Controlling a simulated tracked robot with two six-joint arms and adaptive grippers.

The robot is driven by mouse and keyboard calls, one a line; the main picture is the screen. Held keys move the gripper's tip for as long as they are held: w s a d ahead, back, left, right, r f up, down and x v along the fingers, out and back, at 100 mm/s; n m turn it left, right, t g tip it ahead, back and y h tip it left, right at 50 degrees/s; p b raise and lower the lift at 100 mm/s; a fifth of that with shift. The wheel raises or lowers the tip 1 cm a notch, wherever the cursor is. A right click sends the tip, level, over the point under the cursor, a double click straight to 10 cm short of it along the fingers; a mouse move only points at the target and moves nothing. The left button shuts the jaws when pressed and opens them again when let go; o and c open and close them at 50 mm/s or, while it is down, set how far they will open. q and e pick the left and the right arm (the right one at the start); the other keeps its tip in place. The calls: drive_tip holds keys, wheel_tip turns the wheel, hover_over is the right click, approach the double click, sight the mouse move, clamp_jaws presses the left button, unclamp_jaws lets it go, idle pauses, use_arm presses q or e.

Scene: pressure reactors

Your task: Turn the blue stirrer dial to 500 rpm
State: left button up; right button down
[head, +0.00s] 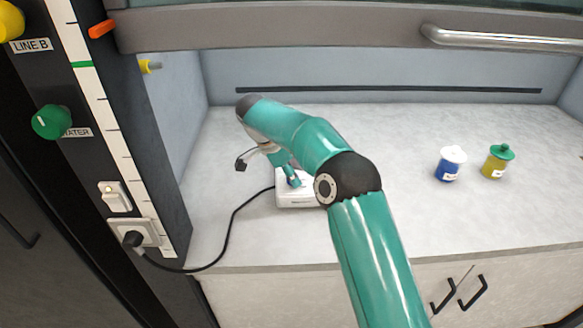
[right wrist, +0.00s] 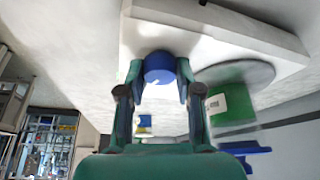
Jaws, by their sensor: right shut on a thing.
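The white stirrer (head: 297,200) stands on the worktop in the head view, partly hidden behind my right arm. Its blue dial (right wrist: 159,67) shows in the right wrist view, on the stirrer's white front. My right gripper (right wrist: 158,82) is shut on the dial, one finger on each side of it. In the head view the right gripper (head: 293,181) reaches down at the stirrer, and the dial is mostly hidden there. No rpm scale or reading is legible. My left gripper is not in view.
A green, white-labelled vessel (right wrist: 232,108) is beside the dial in the wrist view. A blue jar (head: 450,165) and a yellow jar with a green lid (head: 497,162) stand at right. A black cable (head: 232,222) runs to the wall socket (head: 131,234). The raised sash (head: 300,30) hangs above.

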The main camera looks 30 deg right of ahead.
drive_tip(key=shift+w+r+m+g+p, duration=0.15)
drive_tip(key=shift+m+g+p, duration=0.35)
drive_tip(key=shift+m+p, duration=0.85)
drive_tip(key=c, duration=0.8)
unclamp_jaws()
drive_tip(key=shift+o, duration=0.2)
drive_tip(key=shift+f, duration=0.2)
